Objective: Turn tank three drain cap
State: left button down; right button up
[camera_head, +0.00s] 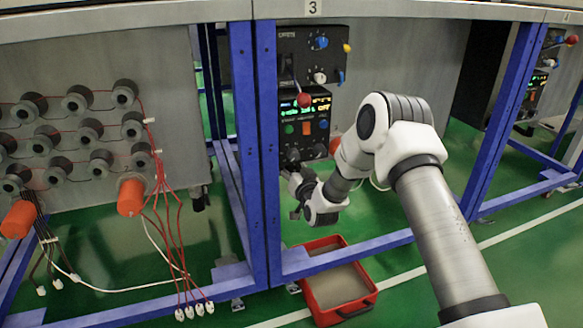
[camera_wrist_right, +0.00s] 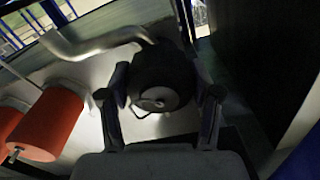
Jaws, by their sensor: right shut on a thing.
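The drain cap (camera_wrist_right: 158,78) is a dark round cap with a small light-coloured centre, seen between the fingers in the right wrist view. My right gripper (camera_wrist_right: 161,95) has one finger on each side of the cap and is shut on it. In the head view my right gripper (camera_head: 297,182) reaches in under the black control panel of the tank bay (camera_head: 305,108) marked with the number 3 sign (camera_head: 312,8). The cap cannot be made out there. My left gripper is not in view.
Blue frame posts (camera_head: 241,150) stand just left of the gripper. A red tray (camera_head: 372,296) lies on the green floor below. In the wrist view orange cylinders (camera_wrist_right: 50,122) are at left and a bent pale pipe (camera_wrist_right: 95,42) runs above the cap. Wires hang at far left.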

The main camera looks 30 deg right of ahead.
jog(key=o, duration=1.1)
jog(key=v, duration=1.2)
